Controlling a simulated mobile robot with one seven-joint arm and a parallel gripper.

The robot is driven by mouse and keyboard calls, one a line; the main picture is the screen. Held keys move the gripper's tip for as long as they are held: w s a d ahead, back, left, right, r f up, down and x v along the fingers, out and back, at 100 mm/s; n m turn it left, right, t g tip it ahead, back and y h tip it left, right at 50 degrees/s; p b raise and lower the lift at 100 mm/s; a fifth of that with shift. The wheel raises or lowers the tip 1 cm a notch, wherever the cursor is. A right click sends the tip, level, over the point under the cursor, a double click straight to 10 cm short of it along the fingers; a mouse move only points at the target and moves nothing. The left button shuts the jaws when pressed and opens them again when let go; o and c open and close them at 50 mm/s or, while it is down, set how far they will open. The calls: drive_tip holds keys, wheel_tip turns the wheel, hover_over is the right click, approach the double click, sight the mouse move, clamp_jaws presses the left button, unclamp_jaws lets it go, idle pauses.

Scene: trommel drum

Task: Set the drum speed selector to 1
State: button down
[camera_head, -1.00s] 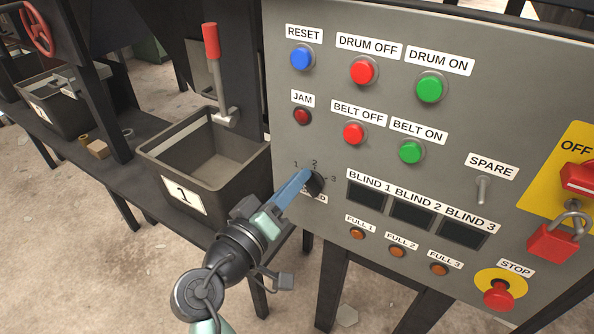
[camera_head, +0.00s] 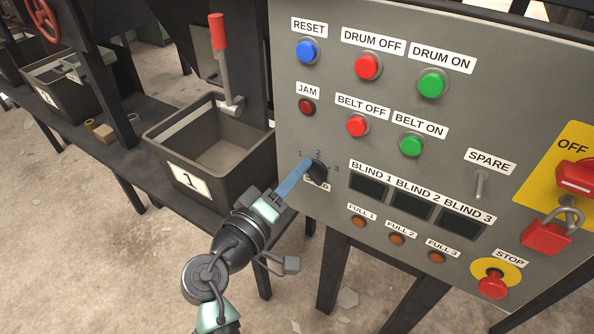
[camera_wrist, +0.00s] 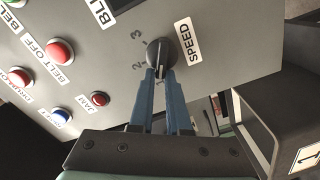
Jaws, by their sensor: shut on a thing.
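The drum speed selector (camera_head: 318,172) is a small dark round knob on the grey panel, with 1, 2 and 3 printed around it and a SPEED label (camera_wrist: 188,41) beside it. My gripper (camera_head: 307,166) has its blue fingers at the knob from the lower left. In the wrist view, the fingertips (camera_wrist: 160,75) are closed on the knob's raised grip (camera_wrist: 159,56), one on each side. A pale mark on the knob lies between the tips. The 2 and 3 are readable there, but the 1 is not visible. I cannot tell exactly which number the knob points to.
Lamps and push buttons, such as the red BELT OFF button (camera_head: 357,125), sit above and right of the knob. Dark BLIND displays (camera_head: 412,206) are to its right. A bin marked 1 (camera_head: 190,180) and a red-handled lever (camera_head: 219,35) stand to the left.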

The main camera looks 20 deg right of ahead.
drive_tip(key=c, duration=0.9)
unclamp_jaws()
drive_tip(key=shift+a, duration=0.1)
drive_tip(key=p+v, duration=0.1)
drive_tip(key=v, duration=1.2)
drive_tip(key=shift+p, duration=0.35)
drive_tip(key=shift+w, duration=0.1)
drive_tip(key=w+a+r+m+t+y, duration=0.1)
drive_tip(key=w+r+t+y, duration=0.3)
drive_tip(key=r, duration=0.7)
drive_tip(key=w+a+r+m+t+y, duration=0.1)
drive_tip(key=w+r+t+y, duration=0.2)
drive_tip(key=r, duration=0.7)
drive_tip(key=s+a+r+t+y, duration=0.1)
drive_tip(key=s+r+t+y, duration=0.35)
drive_tip(key=r, duration=0.65)
drive_tip(key=s+a+r+t+y, duration=0.15)
drive_tip(key=s+r+t, duration=0.35)
drive_tip(key=s+r, duration=0.5)
drive_tip(key=shift+y, duration=0.6)
drive_tip(key=r+p, duration=0.9)
drive_tip(key=r, duration=0.1)
drive_tip(key=w+r+p, duration=0.1)
drive_tip(key=r+p, duration=0.9)
drive_tip(key=w+r+p, duration=0.1)
drive_tip(key=r+p, duration=0.8)
drive_tip(key=r, duration=0.1)
drive_tip(key=shift+r+p, duration=0.3)
drive_tip(key=shift+p, duration=0.1)
